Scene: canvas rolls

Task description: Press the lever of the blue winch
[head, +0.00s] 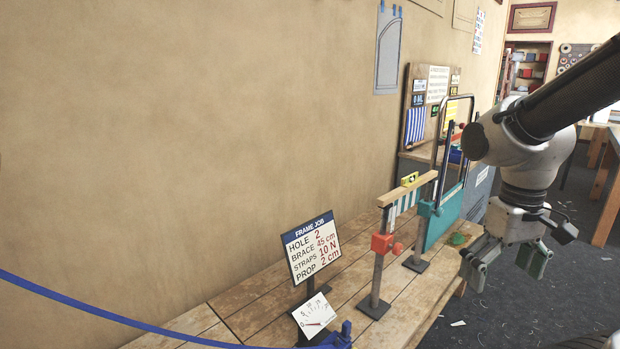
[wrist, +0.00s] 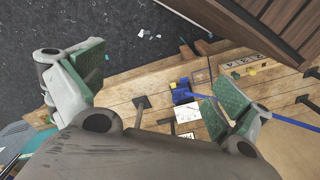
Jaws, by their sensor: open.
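The blue winch (head: 338,338) is at the bottom edge of the head view, partly cut off, beside the white dial card. In the wrist view the blue winch (wrist: 183,92) sits on the wooden bench between my finger pads, nearer the right one. Its lever cannot be made out clearly. A blue strap (head: 120,318) runs from the winch's area off to the left. My gripper (head: 506,264) is open and empty, pointing down at the right of the bench. Its green-padded fingers stand wide apart in the wrist view (wrist: 152,88).
The plank bench (head: 245,295) holds a "FRAME JOB" sign (head: 313,246), a dial card (head: 313,315) and a post with a red clamp (head: 381,243) under a wooden bar (head: 407,189). Open floor (head: 540,300) lies to the right.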

